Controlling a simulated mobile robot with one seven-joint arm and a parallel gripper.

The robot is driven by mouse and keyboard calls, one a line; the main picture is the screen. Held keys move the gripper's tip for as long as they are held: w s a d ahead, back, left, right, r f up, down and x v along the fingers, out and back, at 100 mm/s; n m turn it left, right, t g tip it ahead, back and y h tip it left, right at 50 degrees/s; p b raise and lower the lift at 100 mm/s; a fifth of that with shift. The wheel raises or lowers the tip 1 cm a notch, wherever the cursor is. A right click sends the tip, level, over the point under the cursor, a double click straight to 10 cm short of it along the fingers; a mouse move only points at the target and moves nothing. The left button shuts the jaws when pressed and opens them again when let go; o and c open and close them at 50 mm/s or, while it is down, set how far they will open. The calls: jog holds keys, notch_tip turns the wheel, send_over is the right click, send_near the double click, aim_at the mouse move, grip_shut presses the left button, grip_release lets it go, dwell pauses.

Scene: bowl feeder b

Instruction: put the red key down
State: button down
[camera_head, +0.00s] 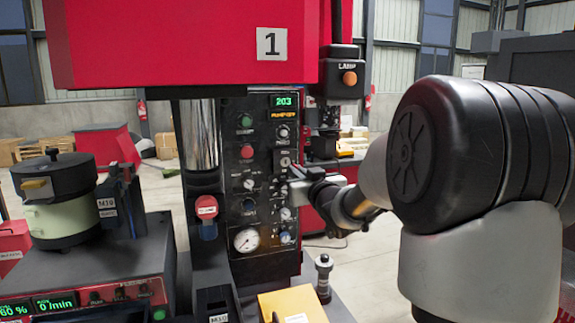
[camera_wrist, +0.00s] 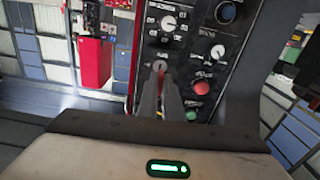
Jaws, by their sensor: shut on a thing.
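My gripper (camera_head: 293,180) is in front of the black control panel (camera_head: 262,205), close to its right edge, below the upper knobs. In the wrist view my gripper's fingers (camera_wrist: 161,70) are close together and point at the panel (camera_wrist: 222,45). They are shut on the red key (camera_wrist: 160,67), of which only a small red bit shows between the tips. The fingers hide most of it. I cannot tell whether the key touches the panel or sits in a keyhole.
The panel carries a green button (camera_head: 246,120), a red button (camera_head: 247,152), several knobs and a gauge (camera_head: 247,240). A red-handled switch (camera_head: 206,207) is left of it. A yellow box (camera_head: 292,304) stands below. A lamp box (camera_head: 342,75) hangs above right.

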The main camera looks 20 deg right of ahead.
dwell(0.3)
jog(key=s+a+f+p, duration=0.2)
jog(key=a+f+p, duration=0.2)
jog(key=a, duration=0.3)
jog(key=s+a+f+p, duration=0.3)
jog(key=a+f+p, duration=0.1)
jog(key=a+f, duration=0.2)
jog(key=shift+s+a, duration=0.35)
jog(key=shift+a, duration=0.25)
